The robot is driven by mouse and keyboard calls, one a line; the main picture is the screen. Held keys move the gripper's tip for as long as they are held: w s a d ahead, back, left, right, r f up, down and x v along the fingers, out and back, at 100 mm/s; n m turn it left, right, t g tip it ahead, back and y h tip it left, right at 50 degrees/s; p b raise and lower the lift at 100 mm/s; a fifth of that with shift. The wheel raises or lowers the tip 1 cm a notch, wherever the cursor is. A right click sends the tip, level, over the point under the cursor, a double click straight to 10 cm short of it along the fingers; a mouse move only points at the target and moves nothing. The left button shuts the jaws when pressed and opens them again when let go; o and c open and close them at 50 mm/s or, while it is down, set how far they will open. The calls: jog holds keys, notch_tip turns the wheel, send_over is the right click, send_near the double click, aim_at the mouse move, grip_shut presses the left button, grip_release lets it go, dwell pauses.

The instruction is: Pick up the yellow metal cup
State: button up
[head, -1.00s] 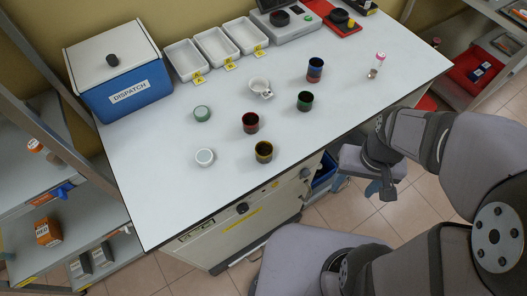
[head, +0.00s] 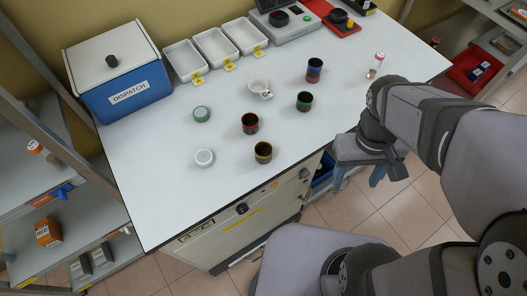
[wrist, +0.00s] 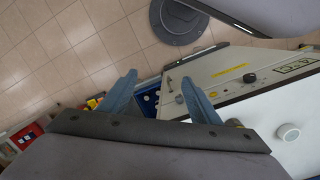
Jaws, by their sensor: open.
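The yellow metal cup (head: 263,152) stands upright near the front edge of the white table in the head view. It has a yellow band and a dark inside. My gripper (head: 358,174) hangs beyond the table's front edge, to the right of the cup and apart from it. Its blue fingers are spread and empty; they also show in the wrist view (wrist: 160,97).
A red cup (head: 250,123), a green cup (head: 304,101) and a blue-red cup (head: 314,70) stand nearby. A white round lid (head: 204,158) and a green one (head: 202,114) lie to the left. The cabinet front (wrist: 225,82) is close to my gripper.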

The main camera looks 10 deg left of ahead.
jog(key=a+n+h, duration=0.1)
jog(key=n+h, duration=0.1)
jog(key=n, duration=0.3)
jog(key=n+t+h+p, duration=0.3)
jog(key=n+t, duration=1)
jog(key=n, duration=1)
send_near(268, 146)
jog(key=w+d+r, duration=0.2)
jog(key=w+r, duration=0.2)
notch_tip(268, 146, down, 4)
jog(key=shift+f, duration=0.35)
jog(key=shift+x, duration=0.9)
jog(key=shift+f+p+x, duration=0.2)
jog(key=shift+p+x, duration=0.45)
jog(key=shift+x, duration=0.75)
jog(key=shift+f+p+x, duration=0.25)
jog(key=shift+p+x, duration=0.4)
jog(key=shift+x, duration=0.7)
jog(key=shift+s, duration=0.2)
